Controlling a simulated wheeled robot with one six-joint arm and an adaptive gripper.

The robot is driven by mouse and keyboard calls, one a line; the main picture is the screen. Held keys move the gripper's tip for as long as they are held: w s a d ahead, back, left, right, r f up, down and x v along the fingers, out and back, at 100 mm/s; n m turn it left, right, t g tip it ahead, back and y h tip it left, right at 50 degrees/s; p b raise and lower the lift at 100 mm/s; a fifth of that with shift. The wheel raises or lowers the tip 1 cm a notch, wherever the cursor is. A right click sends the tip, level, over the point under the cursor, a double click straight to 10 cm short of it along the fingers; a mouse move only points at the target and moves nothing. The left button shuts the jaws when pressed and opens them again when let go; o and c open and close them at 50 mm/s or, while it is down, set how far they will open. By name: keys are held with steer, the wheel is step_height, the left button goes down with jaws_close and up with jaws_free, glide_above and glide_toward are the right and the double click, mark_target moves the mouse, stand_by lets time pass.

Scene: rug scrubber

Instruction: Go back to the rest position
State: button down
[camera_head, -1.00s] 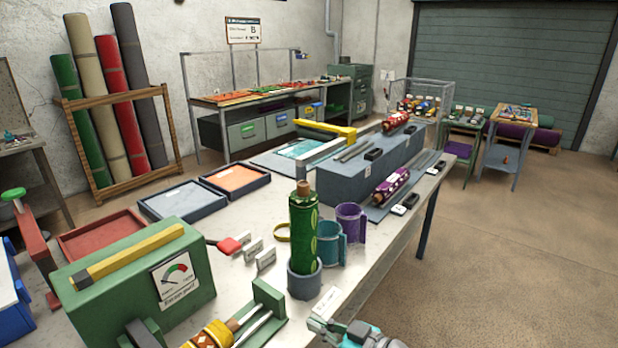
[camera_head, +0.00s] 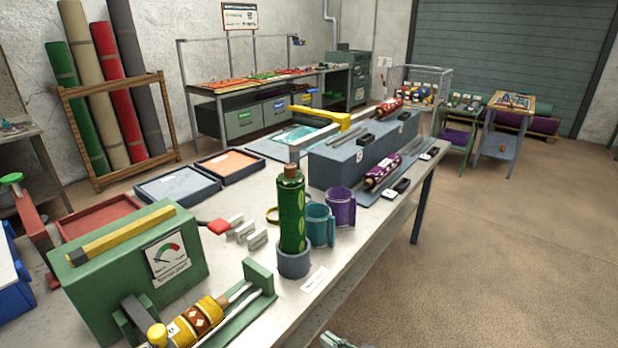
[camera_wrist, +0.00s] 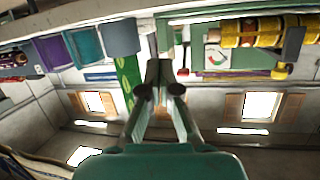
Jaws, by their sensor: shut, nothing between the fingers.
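My gripper (camera_wrist: 160,80) shows in the wrist view with its two fingers together and nothing between them. That view looks upside down toward the bench. In the head view only a small part of my arm shows at the bottom edge. A green patterned roll (camera_head: 292,215) stands upright in a grey cup (camera_head: 294,262) on the bench, and the roll also shows in the wrist view (camera_wrist: 128,75). My gripper is apart from the roll and the bench objects.
The workbench (camera_head: 345,240) holds a green gauge box (camera_head: 125,275), a yellow patterned roll (camera_head: 200,318) on a green stand, a teal cup (camera_head: 320,226), a purple cup (camera_head: 341,207) and trays (camera_head: 178,187). The floor right of the bench (camera_head: 510,240) is clear.

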steer(key=s+d+f+m+t+h, duration=0.1)
steer(key=s+d+f+m+h, duration=0.3)
steer(key=s, duration=0.6)
steer(key=s+d+f+m+t+h, duration=0.1)
steer(key=s+d+f+m+h, duration=0.2)
steer(key=s+d+f, duration=0.6)
steer(key=s+r+h, duration=0.1)
steer(key=s+r, duration=0.2)
steer(key=s, duration=0.3)
steer(key=s+r+t+h, duration=0.1)
steer(key=s+r, duration=0.3)
steer(key=s, duration=0.3)
steer(key=s+r, duration=0.3)
steer(key=s, duration=0.4)
steer(key=shift+d+r+h, duration=0.3)
steer(key=shift+d+h, duration=0.05)
steer(key=shift+h, duration=0.05)
